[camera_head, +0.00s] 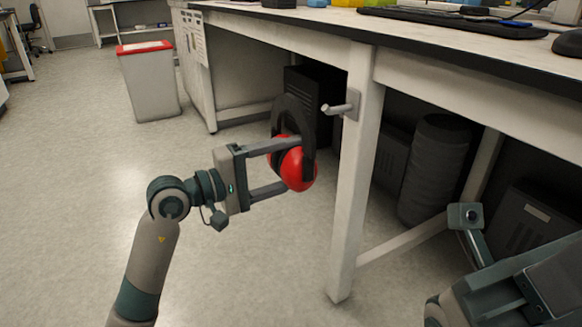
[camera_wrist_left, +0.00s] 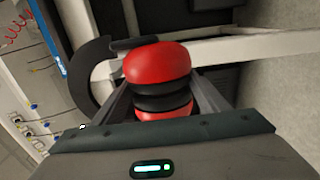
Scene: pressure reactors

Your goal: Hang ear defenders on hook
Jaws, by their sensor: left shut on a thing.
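The ear defenders have red cups and a black headband (camera_head: 293,116). My left gripper (camera_head: 282,165) is shut on the ear cups and holds them in the air, left of the table leg, with the headband upward. In the left wrist view the red cups (camera_wrist_left: 157,62) sit between my fingers, with black cushions between the cups. The grey hook (camera_head: 338,109) is fixed to the white table leg, just right of the headband. The headband appears apart from the hook, though the depth gap is hard to judge. My right gripper (camera_head: 465,215) is only partly in view at lower right.
The white table leg (camera_head: 352,200) and the bench edge (camera_head: 470,62) are close to the right of the ear defenders. Dark boxes and a black cylinder (camera_head: 432,170) stand under the bench. A white bin with a red rim (camera_head: 148,80) stands at back left. Open floor lies to the left.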

